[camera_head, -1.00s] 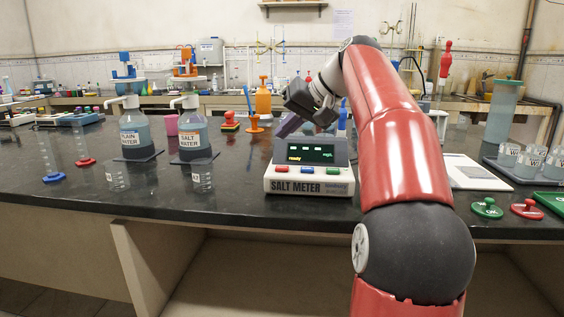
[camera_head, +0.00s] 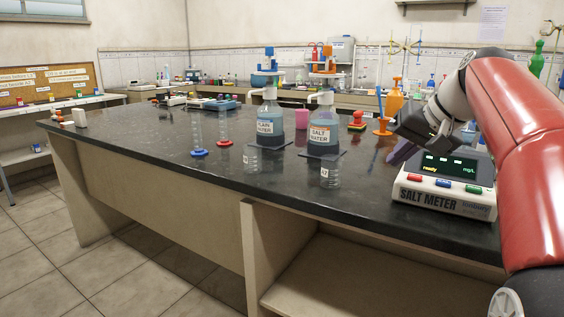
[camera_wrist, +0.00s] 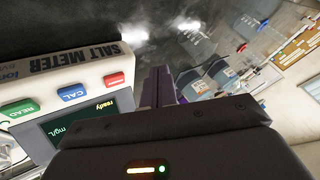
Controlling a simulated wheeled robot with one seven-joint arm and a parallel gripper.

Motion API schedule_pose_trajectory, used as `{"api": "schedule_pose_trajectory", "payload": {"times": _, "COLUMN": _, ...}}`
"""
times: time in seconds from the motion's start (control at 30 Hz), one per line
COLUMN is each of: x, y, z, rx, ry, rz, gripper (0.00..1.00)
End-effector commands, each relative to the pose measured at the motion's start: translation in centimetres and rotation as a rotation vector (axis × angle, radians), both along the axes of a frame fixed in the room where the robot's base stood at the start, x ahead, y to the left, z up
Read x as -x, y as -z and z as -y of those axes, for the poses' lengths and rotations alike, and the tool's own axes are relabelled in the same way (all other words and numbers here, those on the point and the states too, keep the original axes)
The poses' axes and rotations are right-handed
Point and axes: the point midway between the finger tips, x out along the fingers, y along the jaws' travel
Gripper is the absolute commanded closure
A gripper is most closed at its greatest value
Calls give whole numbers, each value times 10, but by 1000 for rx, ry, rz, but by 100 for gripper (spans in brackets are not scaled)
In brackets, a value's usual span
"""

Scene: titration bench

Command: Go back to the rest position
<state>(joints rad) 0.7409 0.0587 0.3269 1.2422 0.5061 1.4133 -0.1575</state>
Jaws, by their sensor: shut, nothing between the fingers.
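My gripper (camera_head: 400,150) is at the right in the head view, tilted down over the bench beside the salt meter (camera_head: 445,184). Its purple fingers (camera_wrist: 163,86) are together in the wrist view, with nothing seen held between them. The salt meter also shows at the left of the wrist view (camera_wrist: 64,64), close to the gripper; its display reads "ready" and it has red, blue and green buttons. I cannot tell whether the gripper touches the meter.
A plain water bottle (camera_head: 268,122) and a salt water bottle (camera_head: 323,130) stand mid-bench with small beakers in front. Red-based (camera_head: 224,143) and blue-based (camera_head: 199,152) cylinders stand farther left. The dark bench (camera_head: 140,142) is mostly clear at its left. Tiled floor (camera_head: 60,240) lies open beyond it.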

Motion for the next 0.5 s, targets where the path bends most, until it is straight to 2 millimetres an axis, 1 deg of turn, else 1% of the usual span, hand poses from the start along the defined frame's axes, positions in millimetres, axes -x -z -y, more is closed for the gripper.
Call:
{"api": "schedule_pose_trajectory", "payload": {"times": 0.03, "x": 15, "y": 14, "z": -27, "rx": 44, "ry": -6, "rz": -27, "gripper": 100}}
{"api": "schedule_pose_trajectory", "payload": {"times": 0.07, "x": 24, "y": 23, "z": -38, "rx": 72, "ry": -3, "rz": -40, "gripper": 100}}
{"api": "schedule_pose_trajectory", "payload": {"times": 0.1, "x": 37, "y": 36, "z": -52, "rx": 105, "ry": -1, "rz": -56, "gripper": 100}}
{"api": "schedule_pose_trajectory", "payload": {"times": 0.17, "x": 59, "y": 57, "z": -68, "rx": 157, "ry": 2, "rz": -75, "gripper": 100}}
{"api": "schedule_pose_trajectory", "payload": {"times": 0.2, "x": 75, "y": 70, "z": -76, "rx": 190, "ry": 2, "rz": -83, "gripper": 100}}
{"api": "schedule_pose_trajectory", "payload": {"times": 0.27, "x": 100, "y": 93, "z": -86, "rx": 235, "ry": -2, "rz": -93, "gripper": 100}}
{"api": "schedule_pose_trajectory", "payload": {"times": 0.3, "x": 118, "y": 108, "z": -91, "rx": 264, "ry": -7, "rz": -95, "gripper": 100}}
{"api": "schedule_pose_trajectory", "payload": {"times": 0.33, "x": 131, "y": 120, "z": -95, "rx": 285, "ry": -13, "rz": -97, "gripper": 100}}
{"api": "schedule_pose_trajectory", "payload": {"times": 0.4, "x": 160, "y": 148, "z": -99, "rx": 327, "ry": -29, "rz": -95, "gripper": 100}}
{"api": "schedule_pose_trajectory", "payload": {"times": 0.5, "x": 196, "y": 186, "z": -101, "rx": 373, "ry": -58, "rz": -88, "gripper": 100}}
